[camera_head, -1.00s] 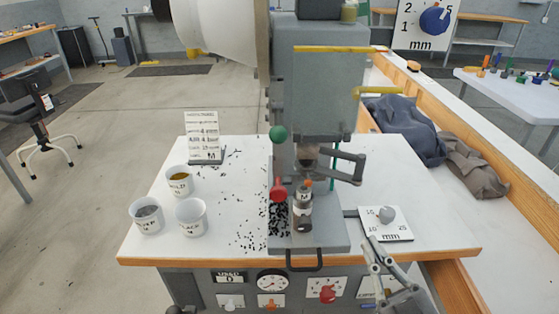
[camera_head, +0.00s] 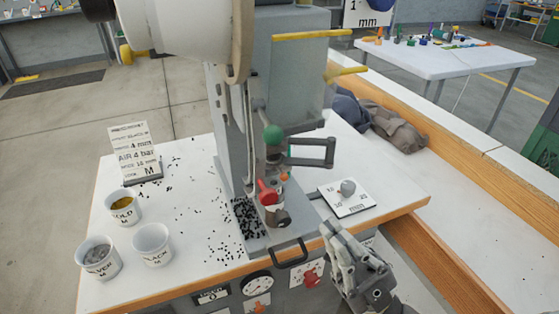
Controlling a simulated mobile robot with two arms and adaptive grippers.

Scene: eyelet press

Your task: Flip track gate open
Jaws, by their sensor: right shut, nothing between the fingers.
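The eyelet press (camera_head: 291,75) stands on the white bench. A red-tipped lever (camera_head: 267,192) sits low at its front, beside the black eyelets, and a green ball knob (camera_head: 273,133) is above it. Which small part is the track gate I cannot tell for certain; the red lever may be it. My right gripper (camera_head: 335,236) is shut and empty, in front of the bench edge and right of the press base. It is below and to the right of the red lever, apart from it. My left gripper is out of view.
A dial plate (camera_head: 346,197) with a grey knob lies right of the press. White cups (camera_head: 152,245) and a settings card (camera_head: 133,152) stand at the left. Loose black eyelets are scattered between. A black handle (camera_head: 290,253) juts from the base front.

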